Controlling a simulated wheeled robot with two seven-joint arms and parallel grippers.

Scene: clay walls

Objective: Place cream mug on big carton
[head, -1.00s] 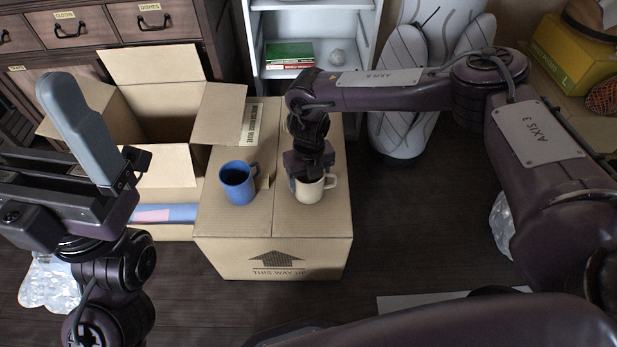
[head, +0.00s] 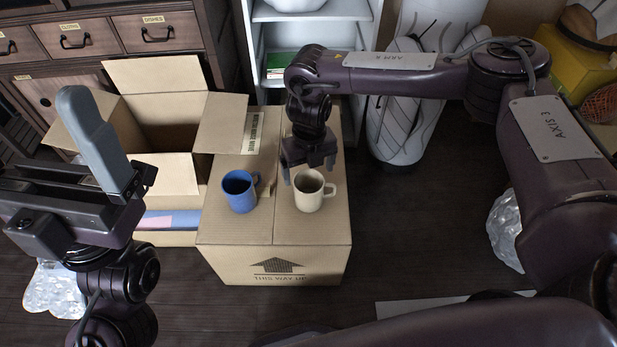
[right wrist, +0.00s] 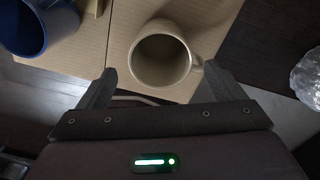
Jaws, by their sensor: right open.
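The cream mug (head: 311,194) stands upright on top of the big carton (head: 314,226), on its right half. In the right wrist view the cream mug (right wrist: 161,56) shows its open top, just beyond the fingers. My right gripper (head: 309,174) is open and empty, above and just behind the mug, apart from it. In the right wrist view its two fingers (right wrist: 160,88) are spread wide with nothing between them. My left gripper (head: 100,150) is at the left of the head view; one grey finger shows clearly, and its opening is hard to judge.
A blue mug (head: 240,191) stands on the carton to the left of the cream one. An open box (head: 165,172) with raised flaps stands left of the carton. A white shelf (head: 362,60) is behind. Plastic bags lie on the dark floor (head: 420,240), which is otherwise mostly clear at right.

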